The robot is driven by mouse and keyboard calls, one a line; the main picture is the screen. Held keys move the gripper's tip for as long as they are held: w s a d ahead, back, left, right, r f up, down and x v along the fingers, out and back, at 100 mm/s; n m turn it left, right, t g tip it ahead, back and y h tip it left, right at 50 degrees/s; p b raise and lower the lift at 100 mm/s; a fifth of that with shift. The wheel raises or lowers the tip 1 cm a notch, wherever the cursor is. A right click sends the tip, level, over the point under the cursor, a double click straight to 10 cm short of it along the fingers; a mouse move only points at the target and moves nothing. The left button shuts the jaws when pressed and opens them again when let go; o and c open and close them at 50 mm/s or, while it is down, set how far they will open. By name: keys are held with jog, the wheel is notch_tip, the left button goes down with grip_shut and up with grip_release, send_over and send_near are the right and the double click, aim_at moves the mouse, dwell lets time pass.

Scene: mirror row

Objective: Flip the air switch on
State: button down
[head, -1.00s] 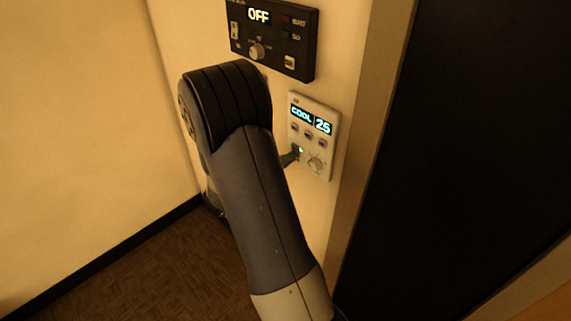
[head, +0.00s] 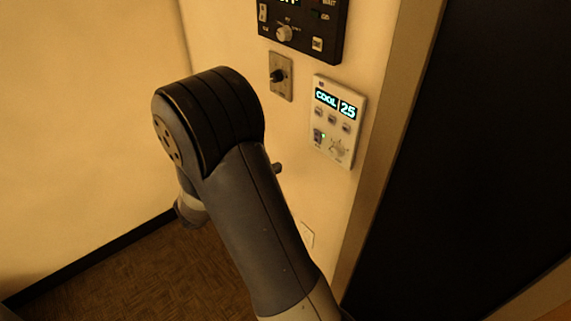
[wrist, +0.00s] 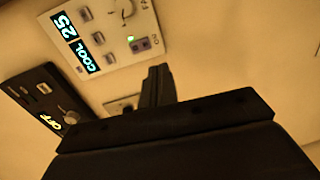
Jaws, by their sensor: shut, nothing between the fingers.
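The white air panel (head: 338,122) is on the wall, with a lit display (head: 336,103) reading COOL 25. A small dark switch (head: 317,136) sits at its lower left beside a lit green light (head: 323,135). In the wrist view the panel (wrist: 112,20) is at the top, and the switch (wrist: 141,45) lies just beyond my fingertips, by the green light (wrist: 130,38). My gripper (wrist: 157,75) is shut and empty, apart from the panel. In the head view my arm hides most of the gripper. The switch's exact tilt is too small to tell.
A black panel (head: 327,30) with a knob is above; its display reads OFF in the wrist view (wrist: 50,122). A small plate with a dark knob (head: 280,76) sits below it. A pale wall plate (head: 306,234) is lower down. A dark doorway (head: 460,150) lies right.

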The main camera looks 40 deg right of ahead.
jog(key=shift+a+f, duration=0.1)
jog(key=shift+a, duration=0.75)
